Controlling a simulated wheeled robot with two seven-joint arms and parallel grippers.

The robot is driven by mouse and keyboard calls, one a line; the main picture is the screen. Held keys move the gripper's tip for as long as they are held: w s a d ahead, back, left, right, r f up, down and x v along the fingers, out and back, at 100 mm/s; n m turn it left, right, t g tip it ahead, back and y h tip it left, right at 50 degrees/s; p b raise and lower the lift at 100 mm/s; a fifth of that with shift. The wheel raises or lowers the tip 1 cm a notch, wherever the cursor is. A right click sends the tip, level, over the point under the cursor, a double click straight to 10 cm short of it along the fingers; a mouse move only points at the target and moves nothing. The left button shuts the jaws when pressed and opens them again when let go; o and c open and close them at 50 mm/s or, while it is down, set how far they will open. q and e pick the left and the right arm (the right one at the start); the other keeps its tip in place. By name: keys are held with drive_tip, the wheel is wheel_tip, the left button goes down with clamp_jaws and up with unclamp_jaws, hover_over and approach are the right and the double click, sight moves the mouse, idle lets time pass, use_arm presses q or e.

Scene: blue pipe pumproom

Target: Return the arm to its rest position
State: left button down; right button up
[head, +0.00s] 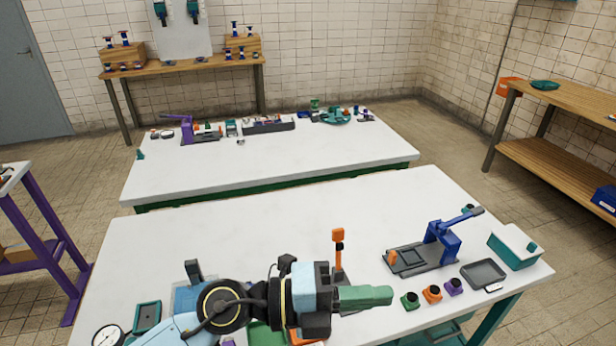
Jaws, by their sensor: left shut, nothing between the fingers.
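My left gripper (366,297) comes in from the bottom left of the head view and points right, above the front part of the near white table (240,228). Its green fingers are shut together with nothing between them. An upright part with an orange top (338,240) stands behind the gripper and is partly hidden by it. My left arm hides some things at the table's front edge. My right gripper does not show.
A blue lever press (442,243) stands at the right, with green, orange and purple knobs (432,293) before it. A grey tray (483,273) and teal box (512,247) lie further right. A gauge (108,335) is at bottom left. The table's middle is clear.

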use_arm(q)
drive_tip(key=w+a+r+n+t+y, duration=0.35)
drive_tip(key=a+n+t, duration=0.25)
drive_tip(key=n+t, duration=0.35)
drive_tip(key=w+a+r+n+t+y, duration=0.25)
drive_tip(key=w+a+n+t, duration=0.3)
drive_tip(key=n+t, duration=0.35)
drive_tip(key=s+a+f+n+g+y, duration=0.3)
drive_tip(key=a+f+n+g+y, duration=0.2)
drive_tip(key=a+f+n+y, duration=0.85)
drive_tip(key=s+a+f+n+g+h, duration=0.1)
drive_tip(key=s+a+f+g, duration=0.2)
drive_tip(key=s+f+g, duration=0.45)
drive_tip(key=s+a+f+g+h, duration=0.1)
drive_tip(key=s+a+f+g, duration=0.3)
drive_tip(key=s, duration=0.7)
wheel_tip(320, 180, down, 28)
drive_tip(key=s+d+b, duration=0.2)
drive_tip(key=s+a+f+g, duration=0.2)
drive_tip(key=s+a+f, duration=0.1)
drive_tip(key=s+f, duration=1.2)
drive_tip(key=shift+s+a+f+y+b, duration=0.2)
drive_tip(key=shift+s+f+y+b, duration=0.2)
drive_tip(key=shift+s, duration=0.1)
